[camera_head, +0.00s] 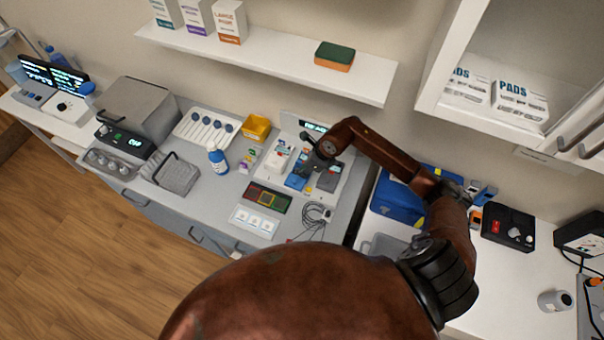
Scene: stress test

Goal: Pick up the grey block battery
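A dark grey block (328,181), which looks like the grey block battery, lies on a white tray-like station (338,196) on the grey counter. Blue blocks (295,182) lie just left of it. My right gripper (313,167) hangs over the station, close above and left of the grey block. The gripper is small and dark against the items, so its finger opening and any contact are unclear. My arm bends in from the right and hides part of the station's back. My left gripper is not in view.
A blue case (397,199) stands to the right. A white wall shelf (270,62) overhangs the back.

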